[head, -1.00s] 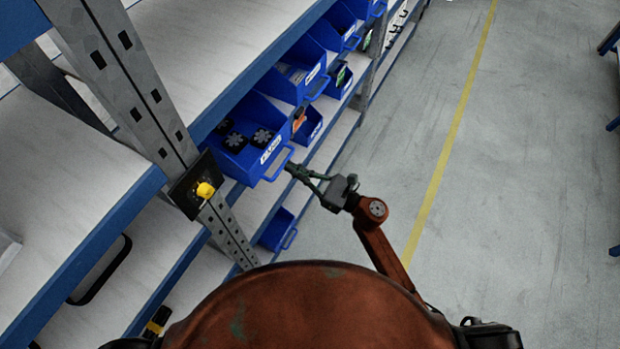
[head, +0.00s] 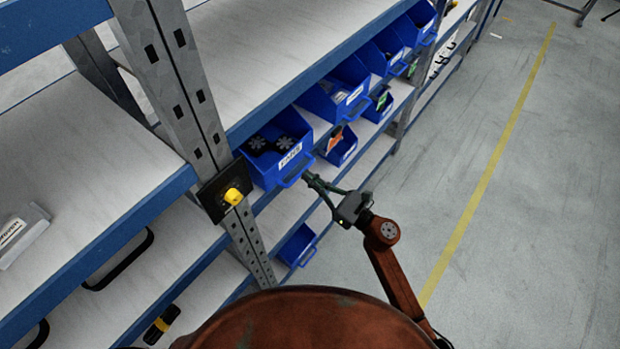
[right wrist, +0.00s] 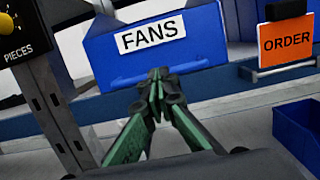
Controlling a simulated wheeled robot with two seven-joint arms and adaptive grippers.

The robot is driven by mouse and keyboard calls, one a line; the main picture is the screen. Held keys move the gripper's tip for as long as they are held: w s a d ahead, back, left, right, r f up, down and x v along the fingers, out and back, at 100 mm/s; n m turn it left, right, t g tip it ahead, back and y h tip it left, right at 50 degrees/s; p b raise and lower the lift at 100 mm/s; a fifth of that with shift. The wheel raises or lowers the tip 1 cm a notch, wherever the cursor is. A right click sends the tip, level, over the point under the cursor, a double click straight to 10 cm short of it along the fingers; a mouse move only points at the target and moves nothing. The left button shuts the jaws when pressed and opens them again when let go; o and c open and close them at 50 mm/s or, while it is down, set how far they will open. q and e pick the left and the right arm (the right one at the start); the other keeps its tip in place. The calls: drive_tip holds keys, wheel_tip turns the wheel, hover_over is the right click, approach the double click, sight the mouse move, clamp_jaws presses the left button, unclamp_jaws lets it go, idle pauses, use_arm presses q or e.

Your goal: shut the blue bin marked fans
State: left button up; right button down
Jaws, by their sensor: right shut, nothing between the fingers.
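The blue bin marked fans (head: 265,171) sits on the rack level below the top shelf, with its front part sticking out past the edge above. Two dark fans (head: 284,144) show in its open top; its back is hidden under the shelf. In the right wrist view its front (right wrist: 205,40) carries the white FANS label and a blue handle bar along the bottom. My right gripper (head: 308,179) is shut and empty at the bin's front. In the right wrist view its fingertips (right wrist: 158,76) are at the handle bar; I cannot tell whether they touch. My left gripper is not in view.
A grey post (head: 190,85) with a black plate and yellow knob (head: 233,196) stands left of the bin. More blue bins (head: 341,101) line the same level to the right. An orange ORDER card (right wrist: 285,40) hangs beside it. The floor (head: 560,200) at right is clear.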

drive_tip(key=b+v, duration=0.2)
drive_tip(key=v, duration=1.2)
drive_tip(key=shift+b, duration=0.35)
